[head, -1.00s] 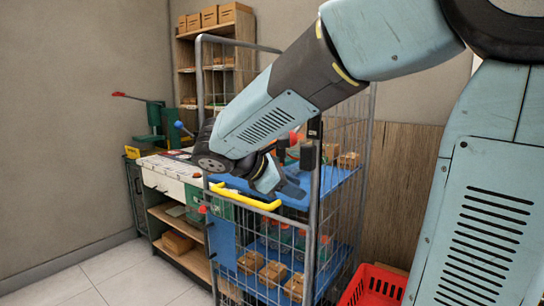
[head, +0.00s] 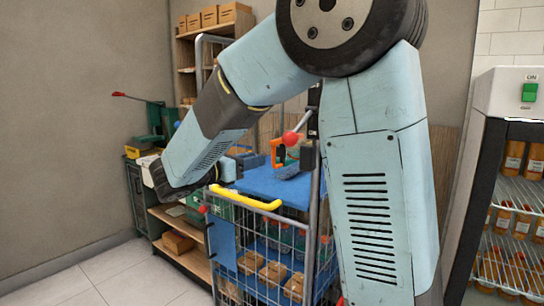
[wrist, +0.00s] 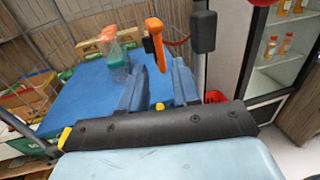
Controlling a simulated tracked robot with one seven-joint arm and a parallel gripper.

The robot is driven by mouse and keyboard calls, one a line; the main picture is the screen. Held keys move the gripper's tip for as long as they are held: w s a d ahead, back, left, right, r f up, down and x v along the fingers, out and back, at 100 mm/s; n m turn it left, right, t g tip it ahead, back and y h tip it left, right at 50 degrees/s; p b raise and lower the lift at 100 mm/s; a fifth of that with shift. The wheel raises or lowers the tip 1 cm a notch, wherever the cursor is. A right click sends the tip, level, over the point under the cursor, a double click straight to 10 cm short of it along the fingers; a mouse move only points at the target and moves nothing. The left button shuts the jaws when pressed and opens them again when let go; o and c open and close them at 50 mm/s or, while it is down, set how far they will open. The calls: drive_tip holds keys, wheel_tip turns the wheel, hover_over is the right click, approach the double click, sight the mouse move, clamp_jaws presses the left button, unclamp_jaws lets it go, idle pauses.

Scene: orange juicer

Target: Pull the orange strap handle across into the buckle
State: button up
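The orange strap handle (wrist: 155,35) stands upright in the wrist view, with its lower end near the gap between my fingertips. It also shows in the head view (head: 278,152), partly hidden. A black block (wrist: 203,31), which looks like the buckle, is to its right and apart from it, against a grey post. It shows dark on the post in the head view (head: 308,154). My gripper (wrist: 158,72) is open, with a finger on each side of the handle's line. I cannot tell whether the fingers touch it. In the head view my gripper (head: 250,160) is over the cart's blue top.
The wire cart has a blue top shelf (wrist: 85,100) and a yellow bar (head: 245,199) at its front. A clear bottle (wrist: 116,58) stands left of the handle. A red-knobbed lever (head: 291,138) is near the post. A glass-door fridge (head: 515,190) is at right.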

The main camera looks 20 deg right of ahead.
sight(273, 163)
drive_tip(key=x, duration=0.8)
drive_tip(key=shift+d, duration=0.1)
clamp_jaws()
